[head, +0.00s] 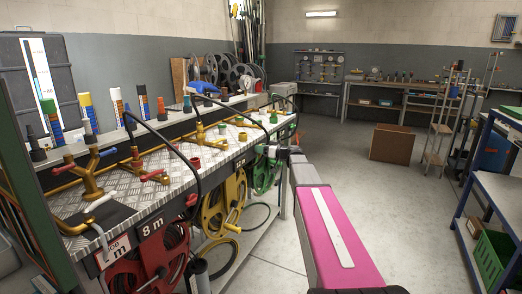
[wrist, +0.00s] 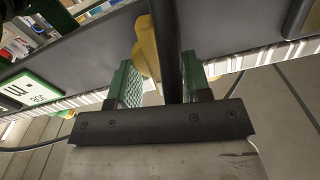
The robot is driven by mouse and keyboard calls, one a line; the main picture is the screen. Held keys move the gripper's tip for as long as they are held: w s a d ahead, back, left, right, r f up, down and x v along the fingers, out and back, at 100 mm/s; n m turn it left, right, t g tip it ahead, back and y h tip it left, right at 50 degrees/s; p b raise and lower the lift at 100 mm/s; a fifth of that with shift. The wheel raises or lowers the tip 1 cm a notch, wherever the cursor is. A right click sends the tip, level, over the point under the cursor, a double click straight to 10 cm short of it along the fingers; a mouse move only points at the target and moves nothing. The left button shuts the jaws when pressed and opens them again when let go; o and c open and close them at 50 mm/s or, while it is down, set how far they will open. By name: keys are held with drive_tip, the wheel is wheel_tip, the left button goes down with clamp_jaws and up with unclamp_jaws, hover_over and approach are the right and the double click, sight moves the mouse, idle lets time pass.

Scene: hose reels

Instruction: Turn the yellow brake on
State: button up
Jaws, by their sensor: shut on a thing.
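My gripper (wrist: 160,85) has green pads and is shut on a yellow part, which looks like the yellow brake (wrist: 147,45). The brake stands between the pads, against the left one, and its lower end is hidden. A black hose (wrist: 167,40) runs down beside it between the fingers. In the head view my gripper (head: 272,151) is at the bench's front edge, above the green reel (head: 264,174). The yellow reel (head: 222,210) hangs to its left. The brake cannot be made out in the head view.
A red reel (head: 150,262) hangs nearer, under the "8 m" label. Brass valves (head: 138,168) and arching black hoses line the bench top (head: 205,155). A cardboard box (head: 391,144) stands on the floor; a blue-framed table (head: 500,190) is at the right. The floor between is clear.

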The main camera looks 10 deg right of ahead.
drive_tip(key=m, duration=0.4)
drive_tip(key=shift+w+d+f, duration=0.15)
drive_tip(key=shift+w+d, duration=0.05)
drive_tip(key=shift+w, duration=0.05)
drive_tip(key=shift+w+d+f+m, duration=0.1)
drive_tip(key=shift+f+m, duration=0.1)
drive_tip(key=shift+m, duration=1.75)
drive_tip(key=shift+w+d+f+m, duration=0.1)
drive_tip(key=shift+f+m, duration=0.15)
drive_tip(key=shift+m, duration=1.75)
drive_tip(key=shift+w+d+f+m, duration=0.1)
drive_tip(key=shift+f+m, duration=0.1)
drive_tip(key=shift+m, duration=1.75)
drive_tip(key=o, duration=0.9)
drive_tip(key=v, duration=1)
drive_tip(key=shift+s+d, duration=0.25)
